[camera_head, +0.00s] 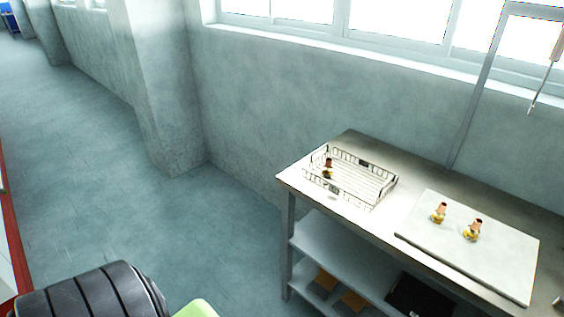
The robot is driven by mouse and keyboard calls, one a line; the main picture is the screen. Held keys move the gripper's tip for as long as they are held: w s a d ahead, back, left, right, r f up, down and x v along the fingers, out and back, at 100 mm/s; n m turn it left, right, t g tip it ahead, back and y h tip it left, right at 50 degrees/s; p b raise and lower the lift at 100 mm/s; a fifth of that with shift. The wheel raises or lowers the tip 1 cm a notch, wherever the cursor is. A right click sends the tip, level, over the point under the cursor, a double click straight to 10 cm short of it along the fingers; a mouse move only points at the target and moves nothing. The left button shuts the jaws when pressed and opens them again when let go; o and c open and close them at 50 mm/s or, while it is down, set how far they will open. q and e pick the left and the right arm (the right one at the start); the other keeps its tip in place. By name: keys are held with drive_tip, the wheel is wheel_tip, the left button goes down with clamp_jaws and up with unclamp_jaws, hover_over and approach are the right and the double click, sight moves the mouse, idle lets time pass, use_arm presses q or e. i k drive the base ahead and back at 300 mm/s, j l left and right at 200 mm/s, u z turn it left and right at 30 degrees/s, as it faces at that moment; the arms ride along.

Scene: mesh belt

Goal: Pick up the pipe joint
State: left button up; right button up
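Two small pipe joints, yellow with copper-coloured ends, stand on a pale board on the workbench: one pipe joint (438,212) at the left and another pipe joint (472,230) to its right. A third, similar pipe joint (328,168) is in the wire basket (378,190) at the bench's left end; the basket's wires are in front of part of it. Neither of my grippers shows in the head view, so I cannot see how they stand.
The workbench (300,178) stands against the wall under the windows, with a lower shelf (330,246) holding brown and black items. The pale board (500,262) covers the bench's right part. A metal frame rises behind it. The floor left of the bench is clear.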

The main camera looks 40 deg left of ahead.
sight(327, 172)
drive_tip(key=u, duration=1.05)
